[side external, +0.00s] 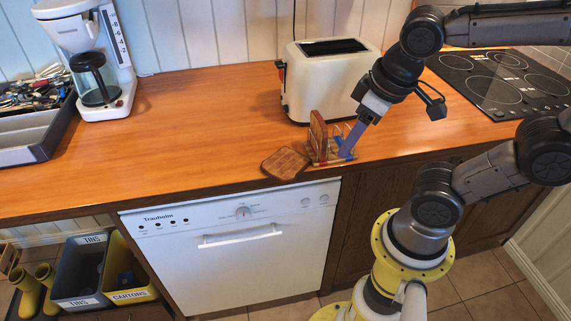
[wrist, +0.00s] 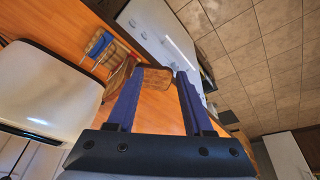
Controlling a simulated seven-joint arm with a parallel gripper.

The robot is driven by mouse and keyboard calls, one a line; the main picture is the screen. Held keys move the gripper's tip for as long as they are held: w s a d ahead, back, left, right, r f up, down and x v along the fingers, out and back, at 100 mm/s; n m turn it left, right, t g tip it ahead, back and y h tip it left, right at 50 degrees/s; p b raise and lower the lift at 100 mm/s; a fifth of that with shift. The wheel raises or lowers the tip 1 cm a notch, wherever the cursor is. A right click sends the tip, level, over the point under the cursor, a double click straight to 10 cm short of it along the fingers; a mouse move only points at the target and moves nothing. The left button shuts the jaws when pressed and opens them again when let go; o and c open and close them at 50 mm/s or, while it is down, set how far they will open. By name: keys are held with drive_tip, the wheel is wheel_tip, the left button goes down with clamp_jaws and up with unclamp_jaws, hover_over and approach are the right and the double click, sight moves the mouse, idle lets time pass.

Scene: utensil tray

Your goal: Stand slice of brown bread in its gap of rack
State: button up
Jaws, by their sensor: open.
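A slice of brown bread (side external: 286,163) lies flat on the counter by its front edge, left of the rack. In the wrist view this flat slice (wrist: 158,80) shows between and beyond my fingertips. The small rack (side external: 324,160) stands beside it, with another brown slice (side external: 318,130) upright at its left end. The rack (wrist: 116,53) also shows in the wrist view, with a blue part on it. My gripper (side external: 347,153) is open and empty, its blue fingers in front of or beside the rack's right end; the side view does not show the exact gap. Its fingers (wrist: 160,72) are spread apart in the wrist view.
A cream toaster (side external: 325,85) stands close behind the rack. A hob (side external: 490,80) is at the right, a coffee maker (side external: 98,65) and a utensil tray (side external: 35,135) at the left. The counter (side external: 200,120) left of the flat slice is clear.

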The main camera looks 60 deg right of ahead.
wheel_tip(320, 180, down, 5)
drive_tip(key=w+g+h, duration=0.3)
drive_tip(key=g+h, duration=0.1)
drive_tip(key=g, duration=0.1)
drive_tip(key=n+t+h, duration=0.4)
drive_tip(key=t+h, duration=0.3)
drive_tip(key=h, duration=0.6)
approach(288, 183)
drive_tip(key=d, duration=0.3)
drive_tip(key=x, duration=0.3)
drive_tip(key=w+x, duration=0.1)
drive_tip(key=x, duration=0.3)
drive_tip(key=shift+a, duration=0.1)
drive_tip(key=shift+c, duration=0.4)
clamp_jaws()
drive_tip(key=shift+r, duration=0.1)
